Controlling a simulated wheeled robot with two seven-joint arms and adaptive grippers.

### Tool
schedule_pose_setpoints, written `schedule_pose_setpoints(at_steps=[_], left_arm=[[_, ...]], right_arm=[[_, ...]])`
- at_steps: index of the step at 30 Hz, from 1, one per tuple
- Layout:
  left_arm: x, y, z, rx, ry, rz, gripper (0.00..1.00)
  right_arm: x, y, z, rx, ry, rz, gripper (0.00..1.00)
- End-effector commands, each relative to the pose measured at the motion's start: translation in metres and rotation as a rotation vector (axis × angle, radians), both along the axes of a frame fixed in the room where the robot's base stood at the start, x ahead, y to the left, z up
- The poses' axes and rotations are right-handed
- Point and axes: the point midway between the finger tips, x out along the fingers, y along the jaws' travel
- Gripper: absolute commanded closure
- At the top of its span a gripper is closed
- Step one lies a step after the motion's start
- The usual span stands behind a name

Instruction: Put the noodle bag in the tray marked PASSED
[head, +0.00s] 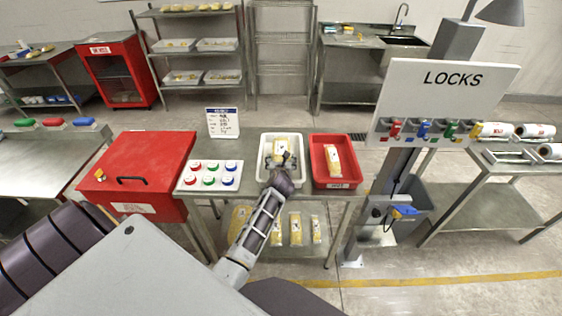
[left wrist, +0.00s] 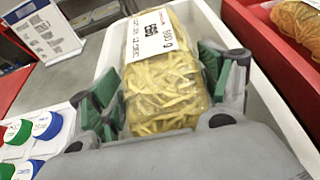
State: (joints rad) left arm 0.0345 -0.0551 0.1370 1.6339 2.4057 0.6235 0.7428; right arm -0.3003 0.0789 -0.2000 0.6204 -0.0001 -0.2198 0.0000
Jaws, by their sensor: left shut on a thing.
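The noodle bag (head: 280,146) is a clear bag of yellow noodles with a white label. It is in or just above the white tray (head: 265,162) on the middle table; I cannot tell if it touches the tray floor. My left gripper (head: 281,160) is shut on the bag, and in the left wrist view its green-padded fingers sit on both sides of the noodle bag (left wrist: 165,85). The white tray's wall (left wrist: 262,95) runs beside it. No PASSED marking is readable on the white tray, partly hidden by my arm. My right gripper is not in view.
A red tray (head: 317,178) with another noodle bag (head: 333,158) stands right of the white tray. A LOCKS board (head: 440,100) rises at right. More bags lie on the lower shelf.

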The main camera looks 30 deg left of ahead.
Motion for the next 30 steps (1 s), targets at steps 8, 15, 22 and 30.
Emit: schedule_pose_setpoints(at_steps=[8, 15, 22, 30], left_arm=[[0.001, 0.000, -0.003, 0.002, -0.003, 0.000, 0.64], [0.000, 0.000, -0.010, 0.000, 0.000, 0.000, 0.64], [-0.001, -0.001, -0.016, -0.003, 0.007, 0.001, 0.64], [-0.003, -0.001, -0.020, -0.006, 0.014, 0.001, 0.01]], right_arm=[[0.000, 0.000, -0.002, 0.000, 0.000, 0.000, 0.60], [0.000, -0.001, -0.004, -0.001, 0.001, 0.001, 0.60], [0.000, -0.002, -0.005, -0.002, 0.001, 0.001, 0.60], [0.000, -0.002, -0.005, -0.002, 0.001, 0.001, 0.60]])
